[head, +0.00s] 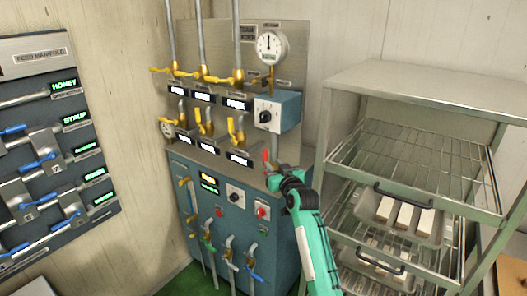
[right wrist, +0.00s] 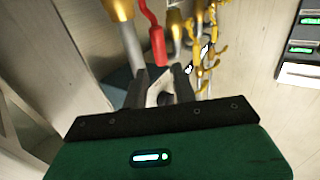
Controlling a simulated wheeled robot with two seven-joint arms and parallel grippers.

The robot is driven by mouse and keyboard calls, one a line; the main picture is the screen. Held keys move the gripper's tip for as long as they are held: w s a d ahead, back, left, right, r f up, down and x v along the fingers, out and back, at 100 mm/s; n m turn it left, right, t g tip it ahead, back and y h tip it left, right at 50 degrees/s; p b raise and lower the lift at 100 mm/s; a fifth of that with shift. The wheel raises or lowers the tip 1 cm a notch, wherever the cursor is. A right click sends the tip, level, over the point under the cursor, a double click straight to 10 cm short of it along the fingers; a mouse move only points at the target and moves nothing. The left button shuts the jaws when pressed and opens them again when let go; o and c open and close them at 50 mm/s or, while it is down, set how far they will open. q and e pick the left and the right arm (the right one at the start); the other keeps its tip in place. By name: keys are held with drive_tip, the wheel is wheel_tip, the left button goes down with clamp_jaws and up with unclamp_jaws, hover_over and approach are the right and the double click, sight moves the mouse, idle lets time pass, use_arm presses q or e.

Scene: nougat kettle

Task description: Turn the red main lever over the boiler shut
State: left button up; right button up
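The red lever (head: 266,157) stands roughly upright at the right end of the boiler's top, just beyond my right gripper. In the right wrist view the red lever (right wrist: 157,45) hangs into the picture from above, its grip end just past the fingertips. My right gripper (head: 272,174) is open; in the wrist view its two dark fingers (right wrist: 163,82) stand apart, with a pale part of the background showing between them. I cannot tell whether a finger touches the lever. The boiler (head: 269,248) is a blue-green cabinet below. My left gripper is not in view.
Yellow-handled valves (head: 203,73) and pipes line the panel behind, with a round gauge (head: 271,45) and a blue dial box (head: 278,110). A metal rack (head: 420,82) with trays stands close to the right. The feed manifold (head: 35,46) hangs at left.

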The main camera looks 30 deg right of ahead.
sight(266, 156)
drive_tip(key=w, duration=0.3)
drive_tip(key=w+d+p, duration=0.1)
drive_tip(key=w, duration=0.2)
drive_tip(key=w+d+p, duration=0.1)
drive_tip(key=w, duration=0.3)
clamp_jaws()
